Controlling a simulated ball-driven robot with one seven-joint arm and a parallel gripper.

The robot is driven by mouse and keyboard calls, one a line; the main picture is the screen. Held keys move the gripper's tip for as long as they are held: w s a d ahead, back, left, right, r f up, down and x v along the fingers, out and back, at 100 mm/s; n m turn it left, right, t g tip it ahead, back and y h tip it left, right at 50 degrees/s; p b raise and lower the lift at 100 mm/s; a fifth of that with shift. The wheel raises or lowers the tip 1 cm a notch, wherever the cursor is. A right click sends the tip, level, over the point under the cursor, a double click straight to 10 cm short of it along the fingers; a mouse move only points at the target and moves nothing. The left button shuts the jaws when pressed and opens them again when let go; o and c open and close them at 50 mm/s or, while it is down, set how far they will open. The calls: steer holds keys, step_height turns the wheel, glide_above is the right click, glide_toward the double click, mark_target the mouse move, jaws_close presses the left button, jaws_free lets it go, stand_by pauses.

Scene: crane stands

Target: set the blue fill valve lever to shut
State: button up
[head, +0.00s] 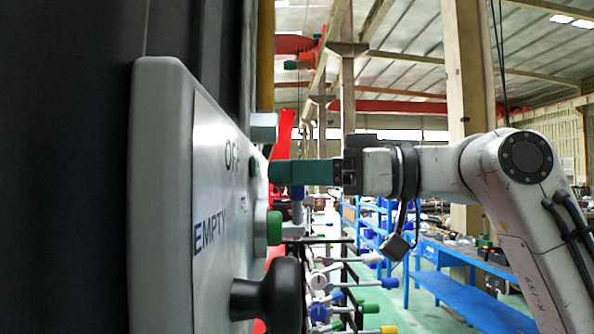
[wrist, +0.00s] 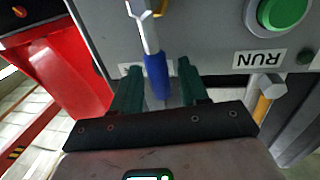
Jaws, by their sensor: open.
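The blue fill valve lever (wrist: 156,76) has a blue sleeve on a pale metal shaft with a brass-coloured part at its base. In the wrist view its sleeve stands between my gripper's two green fingers, nearer the left one, with visible gaps. In the head view the blue sleeve (head: 298,193) shows just below the fingers, its upper part hidden by them, so the lever points upward. My gripper (head: 305,172) reaches in level from the right towards the panel. My gripper (wrist: 157,85) is open around the lever. A pale label behind the fingers is mostly hidden.
The grey panel (head: 160,200) carries a black knob (head: 268,297), a green button (head: 274,228) and an EMPTY label. In the wrist view a green button (wrist: 282,12) sits above an upside-down RUN label, near a yellow-ended handle (wrist: 268,88). A red structure (wrist: 65,70) stands left.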

jaws_close()
stand_by(0.7)
